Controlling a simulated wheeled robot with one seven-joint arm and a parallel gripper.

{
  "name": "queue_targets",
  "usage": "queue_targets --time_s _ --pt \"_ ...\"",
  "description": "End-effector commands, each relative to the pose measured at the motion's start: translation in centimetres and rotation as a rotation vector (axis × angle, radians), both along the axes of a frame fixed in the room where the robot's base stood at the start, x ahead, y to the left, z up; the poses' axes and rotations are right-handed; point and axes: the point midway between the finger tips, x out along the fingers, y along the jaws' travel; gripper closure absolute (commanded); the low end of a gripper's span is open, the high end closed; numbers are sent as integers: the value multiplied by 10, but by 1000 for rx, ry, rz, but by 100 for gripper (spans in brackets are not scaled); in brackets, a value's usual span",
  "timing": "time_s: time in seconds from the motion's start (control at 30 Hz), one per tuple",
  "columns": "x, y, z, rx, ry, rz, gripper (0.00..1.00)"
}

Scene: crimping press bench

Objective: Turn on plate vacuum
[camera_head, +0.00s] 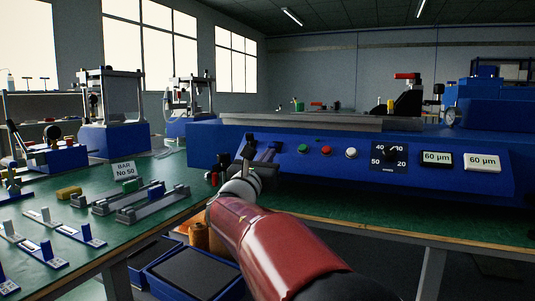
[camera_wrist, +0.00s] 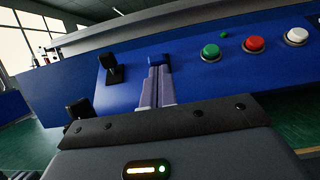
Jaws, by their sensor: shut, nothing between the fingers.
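The blue machine (camera_head: 290,180) has a sloped front panel with a green button (camera_head: 303,148), a red button (camera_head: 326,150) and a white button (camera_head: 351,153). In the wrist view, two black lever-like parts stand left of my gripper: an upper one (camera_wrist: 113,70) and a lower one (camera_wrist: 79,112). No label shows which control belongs to the plate vacuum. My gripper (camera_wrist: 156,66) is shut and empty, its tips close to the panel between the upper black part and the green button (camera_wrist: 210,52). I cannot tell whether the tips touch the panel. A grey plate (camera_head: 300,122) tops the machine.
The green bench (camera_head: 160,220) at left holds fixtures, a BAR No 50 sign (camera_head: 125,170) and small presses. Blue bins (camera_head: 190,275) stand below the bench.

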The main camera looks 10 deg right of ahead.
Motion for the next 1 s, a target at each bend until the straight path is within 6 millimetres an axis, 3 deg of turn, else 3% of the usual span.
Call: queue_targets --time_s 0.33,0.73,1.0 --pt "-1 0 21 105 139 0 100" --pt "2 -2 35 99 134 -1 100" --pt "2 -1 34 98 134 0 100"
